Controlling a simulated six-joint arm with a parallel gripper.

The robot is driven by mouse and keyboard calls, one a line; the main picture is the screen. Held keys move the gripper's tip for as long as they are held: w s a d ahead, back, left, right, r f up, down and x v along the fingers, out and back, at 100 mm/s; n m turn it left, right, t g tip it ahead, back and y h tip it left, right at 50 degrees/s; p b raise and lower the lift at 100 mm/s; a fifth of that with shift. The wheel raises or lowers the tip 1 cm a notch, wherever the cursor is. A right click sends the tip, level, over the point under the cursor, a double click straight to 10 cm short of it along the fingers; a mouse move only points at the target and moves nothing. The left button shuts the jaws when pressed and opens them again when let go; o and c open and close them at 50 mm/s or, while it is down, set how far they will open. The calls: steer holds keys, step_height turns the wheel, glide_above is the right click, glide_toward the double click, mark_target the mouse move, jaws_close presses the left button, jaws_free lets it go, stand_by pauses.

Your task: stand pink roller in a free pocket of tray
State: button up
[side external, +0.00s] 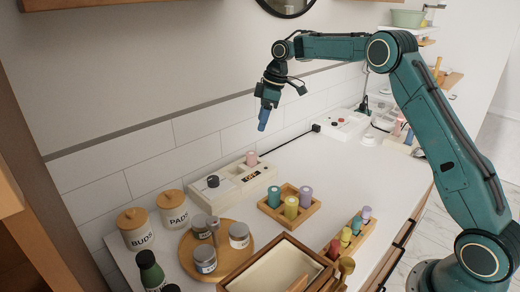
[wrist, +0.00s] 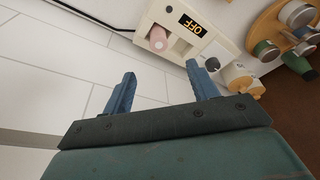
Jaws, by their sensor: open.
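The pink roller (side external: 251,158) stands upright in the right part of a white heater box (side external: 236,183). In the wrist view the pink roller (wrist: 158,40) shows beyond the fingertips, roughly between them. The wooden tray (side external: 268,211) stands on the counter to the right of the box. It holds a teal roller (side external: 274,197), a yellow-green roller (side external: 291,207) and a purple roller (side external: 305,196); its back pocket looks empty. My gripper (side external: 264,120) is open and empty, high above the counter near the wall; its fingers (wrist: 160,78) are apart.
A round wooden board (side external: 227,263) with grey jars is at front left. A rack of coloured bottles (side external: 350,240) and an open drawer-like box (side external: 275,275) are in front. The counter behind the tray is clear.

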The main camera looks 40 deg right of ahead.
mark_target(251, 153)
steer(key=shift+f, duration=0.1)
steer(key=shift+x, duration=4.2)
steer(key=shift+x, duration=2.6)
steer(key=shift+w, duration=0.1)
steer(key=c, duration=1.1)
steer(key=shift+r, duration=5.05)
